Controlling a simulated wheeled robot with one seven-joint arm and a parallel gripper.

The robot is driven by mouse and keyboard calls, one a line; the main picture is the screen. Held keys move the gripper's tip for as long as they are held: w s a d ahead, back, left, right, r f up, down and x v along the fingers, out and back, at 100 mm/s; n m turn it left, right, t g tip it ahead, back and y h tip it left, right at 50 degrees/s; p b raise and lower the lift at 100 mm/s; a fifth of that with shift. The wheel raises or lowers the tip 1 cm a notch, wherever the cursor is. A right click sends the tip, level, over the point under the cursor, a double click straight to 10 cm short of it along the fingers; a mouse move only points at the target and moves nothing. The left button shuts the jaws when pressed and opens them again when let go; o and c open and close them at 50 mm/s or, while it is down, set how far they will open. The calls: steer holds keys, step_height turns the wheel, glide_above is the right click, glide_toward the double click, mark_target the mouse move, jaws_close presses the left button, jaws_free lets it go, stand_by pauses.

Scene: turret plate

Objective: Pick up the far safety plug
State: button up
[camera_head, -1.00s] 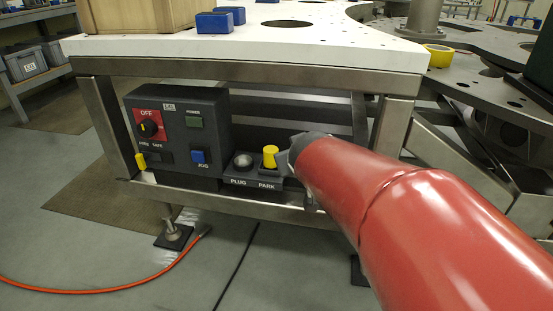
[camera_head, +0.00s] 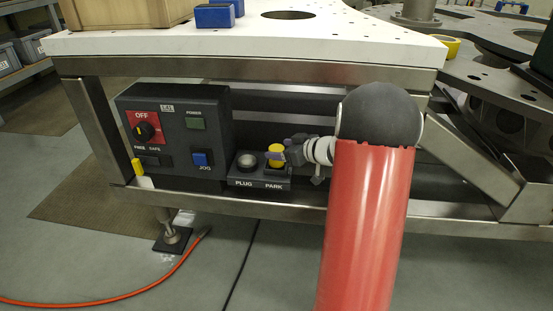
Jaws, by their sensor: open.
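A yellow plug (camera_head: 275,151) stands upright in the PARK position of a small dark holder (camera_head: 262,184) under the white table. My gripper (camera_head: 279,154) reaches in from the right, level with the plug. It is open, with its fingers at or around the plug; contact cannot be told at this size. A second small yellow piece (camera_head: 137,166) shows at the lower left of the dark control box (camera_head: 178,120).
The control box carries a red OFF dial (camera_head: 145,131) and a blue JOG button (camera_head: 202,159). The white tabletop (camera_head: 350,38) overhangs above, and a steel rail (camera_head: 240,205) runs below. An orange hose (camera_head: 90,302) lies on the floor.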

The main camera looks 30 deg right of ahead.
mark_target(272, 149)
steer(key=x, duration=0.4)
steer(key=shift+w+a+f, duration=0.15)
steer(key=shift+f, duration=0.1)
steer(key=c, duration=1.1)
steer(key=shift+r, duration=0.1)
steer(key=shift+c, duration=0.2)
